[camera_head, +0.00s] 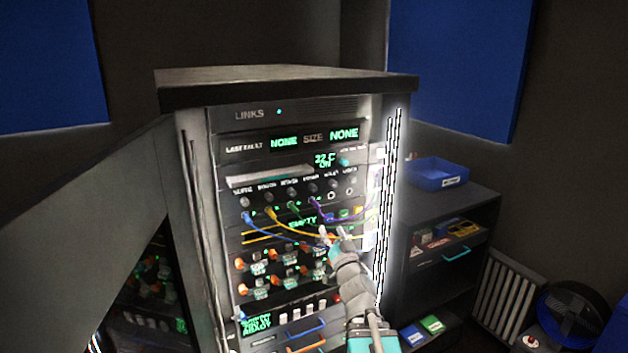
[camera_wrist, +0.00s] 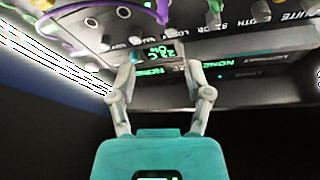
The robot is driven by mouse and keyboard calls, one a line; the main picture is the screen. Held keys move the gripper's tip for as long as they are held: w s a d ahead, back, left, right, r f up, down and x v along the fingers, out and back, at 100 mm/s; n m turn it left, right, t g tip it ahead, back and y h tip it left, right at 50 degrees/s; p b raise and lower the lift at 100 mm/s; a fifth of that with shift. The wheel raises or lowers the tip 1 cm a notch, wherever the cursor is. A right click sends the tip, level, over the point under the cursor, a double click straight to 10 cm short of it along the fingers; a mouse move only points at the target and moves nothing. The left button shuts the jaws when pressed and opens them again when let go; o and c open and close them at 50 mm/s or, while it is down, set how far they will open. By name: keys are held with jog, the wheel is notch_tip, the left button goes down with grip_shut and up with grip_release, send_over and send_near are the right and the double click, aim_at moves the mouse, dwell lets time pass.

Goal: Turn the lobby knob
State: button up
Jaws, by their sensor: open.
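A rack panel (camera_head: 228,200) has a row of small dark knobs under small labels. The lobby knob (camera_head: 312,188) appears to be the fourth from the left, above the purple cable's plug; the lettering is hard to read. My gripper (camera_head: 332,232) is open and empty in front of the rack, below and right of that knob. In the wrist view the panel is upside down, and my open fingers (camera_wrist: 162,55) frame a small green display (camera_wrist: 162,51). The purple cable (camera_wrist: 80,42) runs above them there. No knob is between the fingers.
Blue, yellow, green and purple cables loop across the panel near my gripper. Orange knobs (camera_head: 240,263) sit lower on the rack. A side cabinet (camera_head: 470,205) with a blue bin (camera_head: 437,172) stands to the right.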

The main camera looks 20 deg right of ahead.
aim_at(314, 190)
jog(key=shift+s+a+r+n+t+y, duration=0.1)
jog(key=shift+s+r+n+t+y, duration=0.1)
jog(key=shift+r+y, duration=0.25)
jog(key=shift+s+r+n+t+y, duration=0.1)
jog(key=shift+r+n+t+y, duration=0.15)
jog(key=shift+r, duration=0.35)
jog(key=shift+w, duration=0.1)
jog(key=shift+p+x, duration=2.8)
jog(key=shift+x, duration=4.05)
jog(key=shift+f, duration=0.15)
jog(key=shift+c, duration=0.2)
grip_shut()
